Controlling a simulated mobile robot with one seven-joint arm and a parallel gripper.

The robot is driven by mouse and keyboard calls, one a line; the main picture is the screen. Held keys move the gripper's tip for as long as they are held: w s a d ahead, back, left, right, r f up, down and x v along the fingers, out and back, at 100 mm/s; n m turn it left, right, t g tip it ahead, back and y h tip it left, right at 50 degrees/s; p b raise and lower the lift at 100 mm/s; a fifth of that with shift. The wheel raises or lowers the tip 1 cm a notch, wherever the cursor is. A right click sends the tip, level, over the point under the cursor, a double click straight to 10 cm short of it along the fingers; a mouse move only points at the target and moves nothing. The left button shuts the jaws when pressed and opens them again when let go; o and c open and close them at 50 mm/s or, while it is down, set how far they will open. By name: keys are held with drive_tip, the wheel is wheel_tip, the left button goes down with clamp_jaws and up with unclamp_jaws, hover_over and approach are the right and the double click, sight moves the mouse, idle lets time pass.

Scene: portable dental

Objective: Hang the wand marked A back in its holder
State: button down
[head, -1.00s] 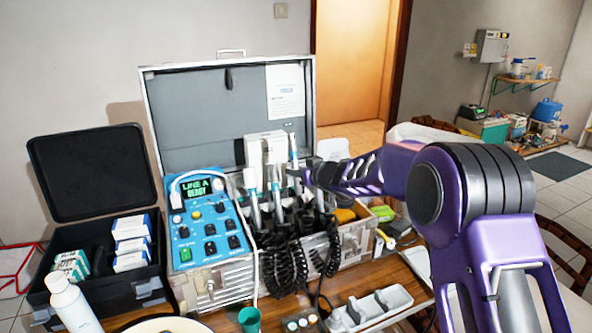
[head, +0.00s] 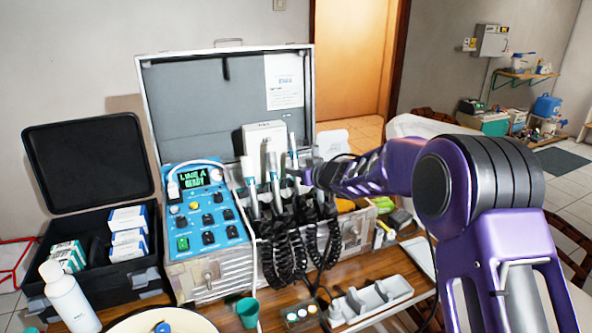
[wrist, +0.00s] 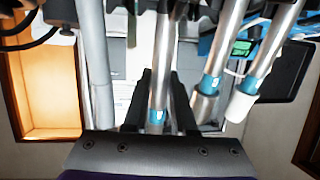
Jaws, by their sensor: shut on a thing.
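My gripper (wrist: 163,105) is shut on a metal wand (wrist: 162,60) with a teal band, seen between its dark fingers in the wrist view. No letter A is readable on it. In the head view my gripper (head: 304,178) is at the right end of the row of wands, and the held wand appears to be the upright one (head: 292,148) there. Other wands (head: 249,190) stand to its left. The dark holder (head: 285,215) at the front of the case is crowded with coiled black hoses. I cannot tell whether the held wand is seated in it.
A blue control unit (head: 205,220) reads "LINE A READY". The open case lid (head: 200,100) rises behind the wands. Two neighbouring wands (wrist: 215,60) are close to my fingers in the wrist view. A grey tray (head: 372,300) lies in front on the table.

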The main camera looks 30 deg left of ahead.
sight(299, 189)
drive_tip(key=shift+s+d+f+b, duration=0.15)
drive_tip(key=shift+f+b, duration=0.15)
drive_tip(key=shift+f, duration=0.2)
drive_tip(key=shift+f, duration=0.15)
drive_tip(key=shift+s+d+f+b, duration=0.15)
drive_tip(key=shift+d+f+b, duration=0.05)
drive_tip(key=shift+f+b, duration=0.45)
drive_tip(key=shift+s+d+f+b, duration=0.1)
drive_tip(key=shift+d+f+b, duration=0.1)
drive_tip(key=shift+f+b, duration=0.4)
drive_tip(key=c, duration=0.7)
unclamp_jaws()
drive_tip(key=shift+o, duration=0.2)
drive_tip(key=shift+d, duration=0.1)
drive_tip(key=v, duration=0.8)
drive_tip(key=shift+p, duration=0.4)
